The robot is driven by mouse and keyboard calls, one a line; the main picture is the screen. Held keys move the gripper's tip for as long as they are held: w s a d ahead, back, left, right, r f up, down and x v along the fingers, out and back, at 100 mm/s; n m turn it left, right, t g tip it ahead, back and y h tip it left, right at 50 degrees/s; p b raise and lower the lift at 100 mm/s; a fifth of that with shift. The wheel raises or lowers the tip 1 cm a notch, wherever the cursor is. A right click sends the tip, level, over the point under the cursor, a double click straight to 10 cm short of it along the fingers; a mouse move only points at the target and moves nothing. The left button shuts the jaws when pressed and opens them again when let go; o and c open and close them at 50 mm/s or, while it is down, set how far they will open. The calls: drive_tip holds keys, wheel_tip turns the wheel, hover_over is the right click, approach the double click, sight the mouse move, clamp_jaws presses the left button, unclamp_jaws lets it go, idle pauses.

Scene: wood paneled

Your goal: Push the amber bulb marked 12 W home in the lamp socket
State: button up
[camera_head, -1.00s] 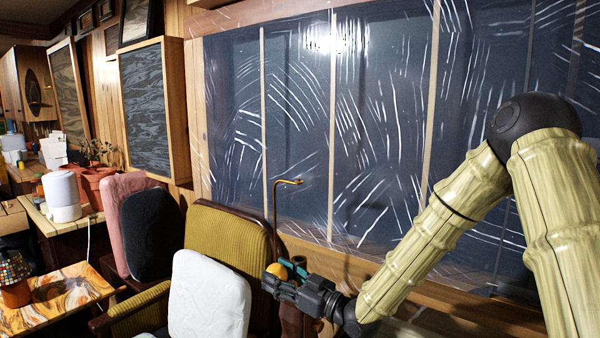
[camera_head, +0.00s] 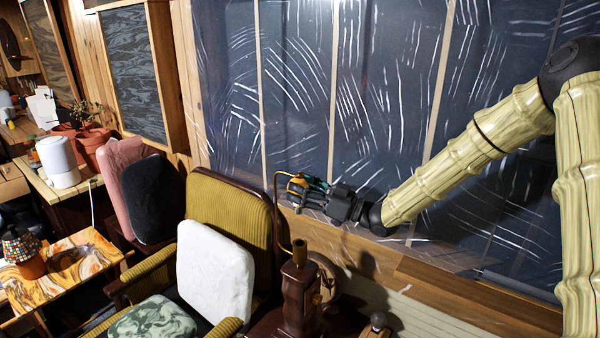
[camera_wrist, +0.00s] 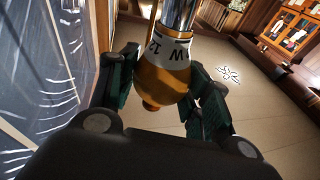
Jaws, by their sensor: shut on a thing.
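The amber bulb (camera_wrist: 160,80), with a white band reading "12 W", is held between the dark green fingers of my gripper (camera_wrist: 160,98). In the wrist view its rounded end points toward the camera, and a shiny chrome cylinder (camera_wrist: 178,14) lines up with its other end. I cannot tell whether that cylinder is the bulb's cap or the socket. In the head view, my gripper (camera_head: 308,187) holds the bulb (camera_head: 297,187) right under the end of the lamp's bent brass rod (camera_head: 276,205). The socket opening is hidden.
The brown lamp body (camera_head: 300,298) stands below. A mustard chair (camera_head: 228,205) with a white cushion (camera_head: 216,268) is to its left. A marbled table (camera_head: 62,268) stands further left. The film-covered windows (camera_head: 385,90) are close behind my gripper.

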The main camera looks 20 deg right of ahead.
drive_tip(key=shift+w+d+r, duration=0.2)
drive_tip(key=shift+w+r, duration=0.05)
drive_tip(key=shift+r, duration=0.45)
drive_tip(key=shift+c, duration=1.4)
drive_tip(key=shift+s+f+b, duration=0.2)
drive_tip(key=shift+f+b, duration=0.6)
drive_tip(key=shift+f, duration=0.7)
drive_tip(key=shift+f+b, duration=2.2)
drive_tip(key=shift+f, duration=1.5)
drive_tip(key=shift+d+r+m, duration=0.15)
drive_tip(key=shift+m, duration=0.15)
drive_tip(key=shift+b, duration=0.4)
drive_tip(key=shift+f+b, duration=1.4)
drive_tip(key=shift+f, duration=0.6)
